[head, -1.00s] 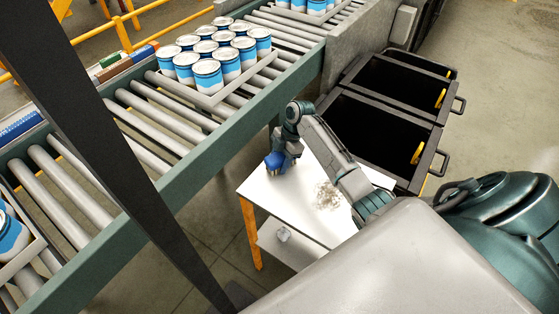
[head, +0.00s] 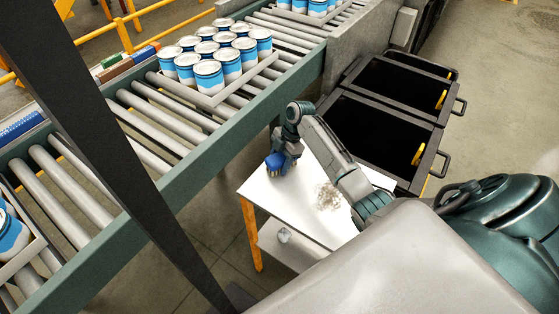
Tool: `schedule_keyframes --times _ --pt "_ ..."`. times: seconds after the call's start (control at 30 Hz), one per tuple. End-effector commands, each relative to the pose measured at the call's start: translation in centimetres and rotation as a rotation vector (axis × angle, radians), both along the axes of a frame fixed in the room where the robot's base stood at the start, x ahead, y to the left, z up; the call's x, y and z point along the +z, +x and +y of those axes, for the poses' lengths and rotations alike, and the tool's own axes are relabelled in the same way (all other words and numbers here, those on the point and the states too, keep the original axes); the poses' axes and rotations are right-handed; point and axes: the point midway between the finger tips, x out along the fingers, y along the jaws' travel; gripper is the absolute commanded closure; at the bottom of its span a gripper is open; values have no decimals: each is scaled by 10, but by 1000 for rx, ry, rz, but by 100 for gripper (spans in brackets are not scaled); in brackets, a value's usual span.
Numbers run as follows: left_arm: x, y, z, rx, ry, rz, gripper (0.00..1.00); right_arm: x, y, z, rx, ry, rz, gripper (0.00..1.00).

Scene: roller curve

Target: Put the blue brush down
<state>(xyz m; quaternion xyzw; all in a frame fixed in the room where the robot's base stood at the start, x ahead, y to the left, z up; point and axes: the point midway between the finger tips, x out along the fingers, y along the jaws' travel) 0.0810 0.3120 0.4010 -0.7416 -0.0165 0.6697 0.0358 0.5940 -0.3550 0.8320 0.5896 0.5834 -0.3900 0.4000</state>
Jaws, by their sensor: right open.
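The blue brush (head: 275,163) is at the far left part of the white table (head: 262,189). My right gripper (head: 281,160) is right at the brush, pointing down from above. Its jaws are open, and its fingers are largely hidden by the wrist and the brush. I cannot tell whether the fingers still touch the brush. The brush looks upright and low at the table top. My left gripper does not show.
A grey pile of bits (head: 327,197) lies on the table. Black bins (head: 384,127) stand behind it. The roller conveyor (head: 190,185) runs along the left, carrying a tray of blue and white cans (head: 208,76). A crumpled pale thing (head: 283,235) lies on the lower shelf.

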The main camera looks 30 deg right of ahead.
Motion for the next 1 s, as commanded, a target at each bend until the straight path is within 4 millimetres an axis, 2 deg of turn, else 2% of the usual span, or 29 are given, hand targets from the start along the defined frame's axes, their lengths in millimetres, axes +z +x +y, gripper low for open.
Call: schedule_keyframes --times 0.03,0.1,0.17,0.5,0.63,0.8,1.0 --pt "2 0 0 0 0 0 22 -8 -10 4 2 8 31 33" --pt "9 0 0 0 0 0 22 3 -10 3 1 8 30 33" --pt "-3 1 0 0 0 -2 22 6 -9 -2 2 6 25 33" --pt "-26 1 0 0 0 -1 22 80 -5 -33 -1 2 14 33" --pt "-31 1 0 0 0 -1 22 100 -5 -40 -1 3 14 33" --pt "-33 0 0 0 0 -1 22 113 -6 -44 0 4 15 33" --pt "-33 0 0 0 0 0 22 115 -6 -45 0 4 15 33"
